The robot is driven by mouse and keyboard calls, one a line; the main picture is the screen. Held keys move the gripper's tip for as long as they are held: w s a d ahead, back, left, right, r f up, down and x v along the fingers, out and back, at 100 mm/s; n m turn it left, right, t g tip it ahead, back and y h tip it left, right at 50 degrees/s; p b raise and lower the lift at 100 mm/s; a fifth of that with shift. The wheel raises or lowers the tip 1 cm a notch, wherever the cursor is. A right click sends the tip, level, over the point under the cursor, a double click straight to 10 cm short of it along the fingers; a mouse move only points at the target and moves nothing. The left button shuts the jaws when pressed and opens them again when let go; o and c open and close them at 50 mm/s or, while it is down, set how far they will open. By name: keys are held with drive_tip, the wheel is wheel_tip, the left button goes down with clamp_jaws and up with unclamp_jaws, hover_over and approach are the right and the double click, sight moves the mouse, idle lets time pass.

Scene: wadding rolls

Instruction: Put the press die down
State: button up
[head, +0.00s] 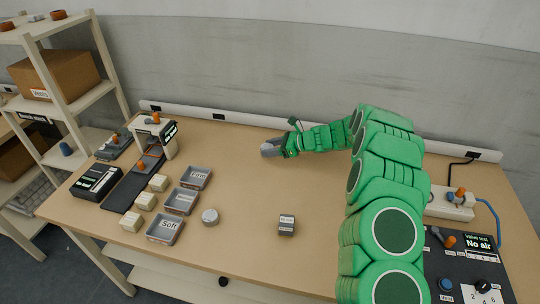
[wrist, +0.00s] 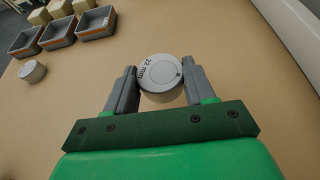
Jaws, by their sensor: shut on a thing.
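The press die (wrist: 160,74) is a grey round piece marked "22 mm" in the wrist view. My gripper (wrist: 160,82) is shut on it, with one grey finger at each side. The die's marked top faces the wrist camera. In the head view my gripper (head: 271,148) is over the back middle of the table, and the die is hard to tell from the grey fingers. I cannot tell whether the die touches the table. A second grey round piece (head: 210,216) stands on the table, right of the trays; it also shows in the wrist view (wrist: 32,71).
Grey labelled trays (head: 166,228) and several cream blocks (head: 131,221) stand at the left, beside a black machine (head: 97,181). A small dark labelled block (head: 287,225) sits front middle. A valve test panel (head: 466,270) is at right.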

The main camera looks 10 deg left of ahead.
sight(270, 160)
drive_tip(key=shift+w+a+f, duration=0.2)
drive_tip(key=shift+w+f, duration=0.15)
drive_tip(key=shift+f, duration=0.15)
drive_tip(key=shift+w+a+f, duration=0.15)
drive_tip(key=shift+w+f, duration=0.2)
drive_tip(key=shift+f, duration=1.55)
drive_tip(key=shift+f, duration=0.15)
drive_tip(key=o, duration=1.3)
drive_tip(key=shift+d+r, duration=0.15)
drive_tip(key=shift+r, duration=0.05)
drive_tip(key=v, duration=1.1)
drive_tip(key=shift+d, duration=0.35)
drive_tip(key=shift+r, duration=0.1)
